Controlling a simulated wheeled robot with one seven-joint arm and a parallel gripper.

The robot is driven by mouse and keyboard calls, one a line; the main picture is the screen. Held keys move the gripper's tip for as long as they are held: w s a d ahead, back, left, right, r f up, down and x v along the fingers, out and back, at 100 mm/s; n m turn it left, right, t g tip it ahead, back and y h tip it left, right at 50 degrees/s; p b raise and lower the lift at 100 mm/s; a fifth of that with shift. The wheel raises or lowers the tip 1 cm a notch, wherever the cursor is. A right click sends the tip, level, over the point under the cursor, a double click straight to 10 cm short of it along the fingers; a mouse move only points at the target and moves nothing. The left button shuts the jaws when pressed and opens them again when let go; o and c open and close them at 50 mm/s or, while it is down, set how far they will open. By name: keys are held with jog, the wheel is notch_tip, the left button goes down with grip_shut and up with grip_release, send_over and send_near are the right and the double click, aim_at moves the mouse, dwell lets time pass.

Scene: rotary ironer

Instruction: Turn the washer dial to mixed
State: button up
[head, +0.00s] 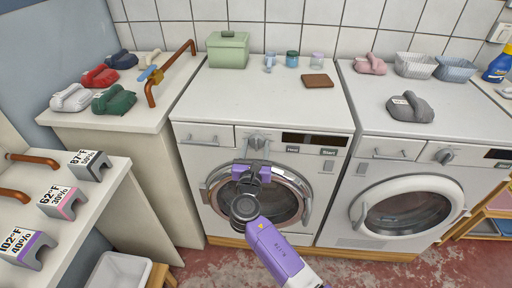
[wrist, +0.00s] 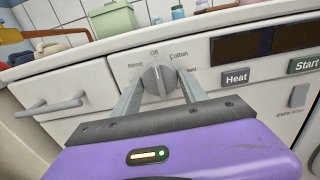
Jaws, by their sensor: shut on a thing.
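The washer dial (wrist: 158,79) is a grey round knob with a raised ridge, on the front panel of the middle washer (head: 335,180). In the wrist view its ridge stands about upright, towards the "Off" label at the top. "Cotton" is printed at upper right. A label at the right is partly covered by a finger, and a small one at the left is hard to read. My gripper (wrist: 158,88) is shut on the dial, one finger on each side. In the head view my gripper (head: 255,166) reaches up to the dial (head: 257,143) from below, in front of the round door.
A drawer handle (wrist: 48,105) sticks out at the left. A green box (head: 228,50), jars and a brown wallet-like item (head: 317,81) stand on top.

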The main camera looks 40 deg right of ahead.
jog(key=m+b, duration=0.3)
jog(key=m, duration=0.1)
jog(key=shift+f+m, duration=0.15)
jog(key=shift+m, duration=0.15)
jog(key=m+b, duration=0.2)
jog(key=m, duration=0.2)
jog(key=shift+m+b, duration=0.3)
jog(key=shift+b, duration=0.1)
jog(key=m+b, duration=0.3)
jog(key=m, duration=0.1)
jog(key=shift+f, duration=0.1)
jog(key=shift+m+b, duration=1.65)
jog(key=shift+m, duration=0.55)
jog(key=o, duration=1.4)
jog(key=shift+r, duration=0.25)
jog(key=shift+c, duration=0.2)
